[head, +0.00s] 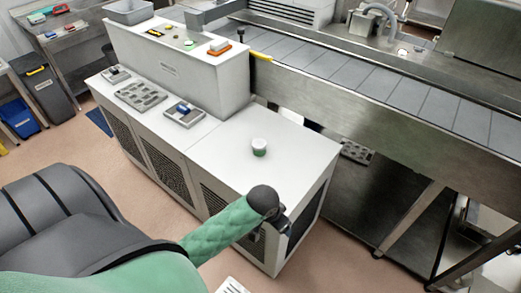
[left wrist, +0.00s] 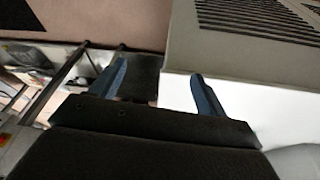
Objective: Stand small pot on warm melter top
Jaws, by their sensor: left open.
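A small white pot with a green band (head: 259,147) stands upright on the low white cabinet top (head: 225,160) in the head view. A taller pale grey box (head: 175,70) rises from the back of that cabinet; I cannot tell for sure which surface is the melter's warm top. My left arm reaches in from the lower left, its dark wrist at the cabinet's near right corner, in front of the pot and apart from it. My left gripper (left wrist: 159,72) is open and empty in the left wrist view, beside a white side panel. The pot is not visible there. My right gripper is not in view.
A moulded grey tray (head: 140,96) and a small device (head: 184,115) sit on the cabinet's left part. A small green-and-white item (head: 189,44) and an orange-based block (head: 219,47) sit on the tall box. A steel conveyor (head: 370,80) runs behind. The cabinet top around the pot is clear.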

